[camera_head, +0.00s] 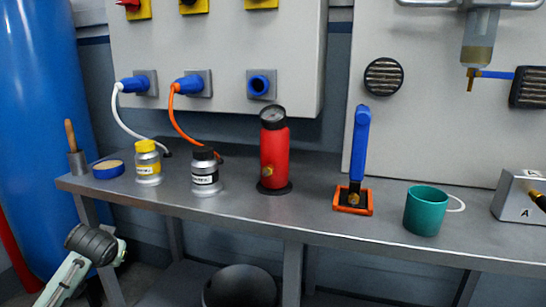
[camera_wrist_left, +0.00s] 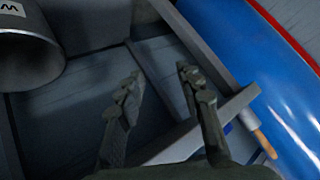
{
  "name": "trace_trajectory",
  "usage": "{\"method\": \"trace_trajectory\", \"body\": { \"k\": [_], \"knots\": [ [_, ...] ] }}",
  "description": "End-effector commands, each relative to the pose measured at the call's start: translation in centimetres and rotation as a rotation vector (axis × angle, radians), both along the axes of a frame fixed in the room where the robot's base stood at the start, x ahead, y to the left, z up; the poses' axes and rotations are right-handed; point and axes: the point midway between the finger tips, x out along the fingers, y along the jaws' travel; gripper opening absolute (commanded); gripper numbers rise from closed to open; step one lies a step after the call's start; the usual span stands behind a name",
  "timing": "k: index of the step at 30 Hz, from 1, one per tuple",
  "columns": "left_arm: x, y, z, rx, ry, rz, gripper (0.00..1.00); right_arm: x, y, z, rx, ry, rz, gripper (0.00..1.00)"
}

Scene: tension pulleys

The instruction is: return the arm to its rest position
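My left arm (camera_head: 82,262) shows at the lower left of the head view, in front of the table's left end and below the tabletop. Its gripper fingers cannot be made out there. In the left wrist view my left gripper (camera_wrist_left: 160,72) has its two dark fingers spread apart with nothing between them. Beyond the fingers are the grey table frame, the floor and the blue tank (camera_wrist_left: 262,62). My right arm and gripper show in neither view.
The grey table (camera_head: 300,214) carries a yellow-capped bottle (camera_head: 148,168), black-capped bottle (camera_head: 205,176), red cylinder with gauge (camera_head: 274,155), blue-handled tool (camera_head: 359,150) and teal mug (camera_head: 425,212). A wooden handle (camera_head: 70,135) stands at its left end, beside the blue tank (camera_head: 40,100).

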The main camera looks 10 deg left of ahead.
Motion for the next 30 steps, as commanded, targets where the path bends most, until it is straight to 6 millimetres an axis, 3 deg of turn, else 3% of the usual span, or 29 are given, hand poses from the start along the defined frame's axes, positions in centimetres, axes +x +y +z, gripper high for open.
{"method": "trace_trajectory", "body": {
  "k": [1,3,9,19,30],
  "knots": [
    [-2.1,-1.3,-3.8,0.027,0.090,-0.059,0.36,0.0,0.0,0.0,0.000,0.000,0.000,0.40],
    [-4.6,-2.9,-7.6,0.055,0.187,-0.135,0.36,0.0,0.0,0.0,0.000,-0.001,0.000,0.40],
    [-10.9,-6.4,-14.9,0.095,0.378,-0.300,0.36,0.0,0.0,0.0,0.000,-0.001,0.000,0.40],
    [-19.8,-10.7,-21.6,0.093,0.578,-0.488,0.36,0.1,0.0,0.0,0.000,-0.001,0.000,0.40],
    [-21.4,-21.0,-25.1,-0.227,0.494,-0.390,0.36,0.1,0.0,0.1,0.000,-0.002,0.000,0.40]
  ]
}}
